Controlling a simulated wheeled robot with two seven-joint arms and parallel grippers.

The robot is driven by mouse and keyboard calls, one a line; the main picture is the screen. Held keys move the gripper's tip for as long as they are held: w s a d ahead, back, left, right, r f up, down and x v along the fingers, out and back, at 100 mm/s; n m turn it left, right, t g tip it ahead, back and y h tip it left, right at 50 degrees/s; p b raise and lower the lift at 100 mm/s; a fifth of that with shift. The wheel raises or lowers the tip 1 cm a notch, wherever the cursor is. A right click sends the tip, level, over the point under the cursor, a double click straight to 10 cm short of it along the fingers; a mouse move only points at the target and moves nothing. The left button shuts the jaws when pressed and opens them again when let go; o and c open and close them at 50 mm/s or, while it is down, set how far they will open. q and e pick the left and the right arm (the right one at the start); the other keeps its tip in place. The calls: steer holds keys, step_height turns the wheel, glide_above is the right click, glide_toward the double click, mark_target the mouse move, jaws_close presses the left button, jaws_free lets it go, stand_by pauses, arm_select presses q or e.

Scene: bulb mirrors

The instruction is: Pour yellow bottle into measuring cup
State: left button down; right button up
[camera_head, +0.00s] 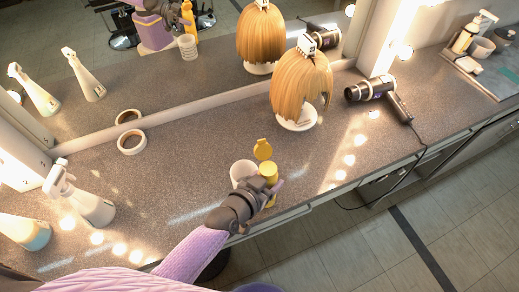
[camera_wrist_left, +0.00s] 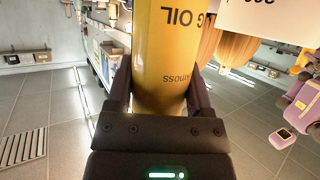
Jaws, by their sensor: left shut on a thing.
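My left gripper (camera_head: 262,199) is shut on the yellow bottle (camera_head: 268,171) at the front edge of the counter. In the left wrist view the bottle (camera_wrist_left: 168,50) stands between the two fingers, its dark lettering upside down in that picture. The bottle looks about upright. The white measuring cup (camera_head: 242,172) stands just left of the bottle, partly hidden by my gripper and the bottle. A white lettered surface (camera_wrist_left: 268,18) at the upper right of the wrist view looks like the cup. My right gripper is out of view.
A blond wig on a white stand (camera_head: 298,122) is behind the bottle. A black hair dryer (camera_head: 372,88) lies to the right. A mirror (camera_head: 150,75) runs behind.

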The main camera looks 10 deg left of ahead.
arm_select(q)
steer(key=n+h+b, duration=0.2)
steer(key=n, duration=0.2)
steer(key=a+r+n+g+h+b, duration=0.1)
steer(key=n+h+b, duration=0.2)
steer(key=n, duration=0.1)
steer(key=n+g+h+b, duration=0.1)
steer(key=n+h+b, duration=0.1)
steer(key=n+b, duration=0.1)
steer(key=shift+w+a+r+n+h, duration=0.2)
steer(key=shift+w+a+n+h, duration=0.1)
steer(key=shift+n, duration=0.3)
steer(key=shift+r+n, duration=0.15)
steer(key=shift+n, duration=0.15)
steer(key=shift+r+h, duration=0.3)
stand_by(1.1)
